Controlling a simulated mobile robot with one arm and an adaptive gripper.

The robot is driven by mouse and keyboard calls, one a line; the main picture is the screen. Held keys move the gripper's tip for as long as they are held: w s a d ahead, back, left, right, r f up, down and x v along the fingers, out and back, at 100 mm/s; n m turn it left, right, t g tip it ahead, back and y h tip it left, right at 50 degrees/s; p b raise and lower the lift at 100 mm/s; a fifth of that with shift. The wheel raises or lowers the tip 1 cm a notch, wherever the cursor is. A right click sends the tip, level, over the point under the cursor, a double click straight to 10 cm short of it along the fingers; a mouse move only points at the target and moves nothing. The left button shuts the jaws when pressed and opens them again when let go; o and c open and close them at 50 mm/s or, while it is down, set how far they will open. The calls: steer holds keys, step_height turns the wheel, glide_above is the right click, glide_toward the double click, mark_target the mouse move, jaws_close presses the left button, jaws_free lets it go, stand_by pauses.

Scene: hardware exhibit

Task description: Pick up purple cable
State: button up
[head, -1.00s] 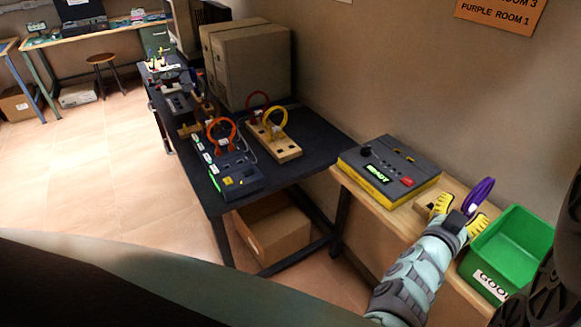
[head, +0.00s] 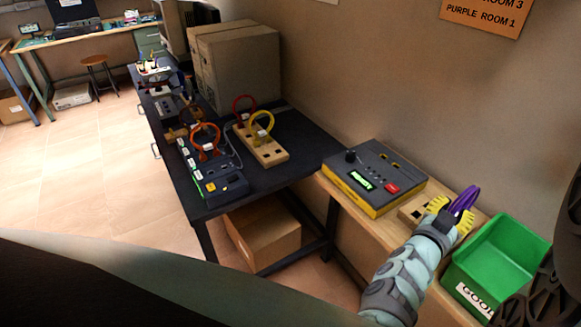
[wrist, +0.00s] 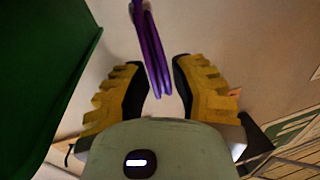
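The purple cable (head: 463,198) is a loop standing up over the wooden bench, beside the green bin. In the wrist view the purple cable (wrist: 152,55) runs between the two yellow fingers of my gripper (wrist: 158,72). A gap shows on each side of it, so the gripper is open around the cable. In the head view my gripper (head: 452,213) is at the near side of the cable, and its fingers cover the lower part of the loop. What the cable's lower ends are in is hidden.
The green bin (head: 489,280) stands close on the right of my gripper. A wooden block (head: 412,211) and a grey and yellow control box (head: 377,199) lie to the left. The wall is behind. A dark table (head: 215,214) holds orange, red and yellow cable loops.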

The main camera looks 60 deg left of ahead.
jaws_close()
steer(key=shift+r, duration=0.15)
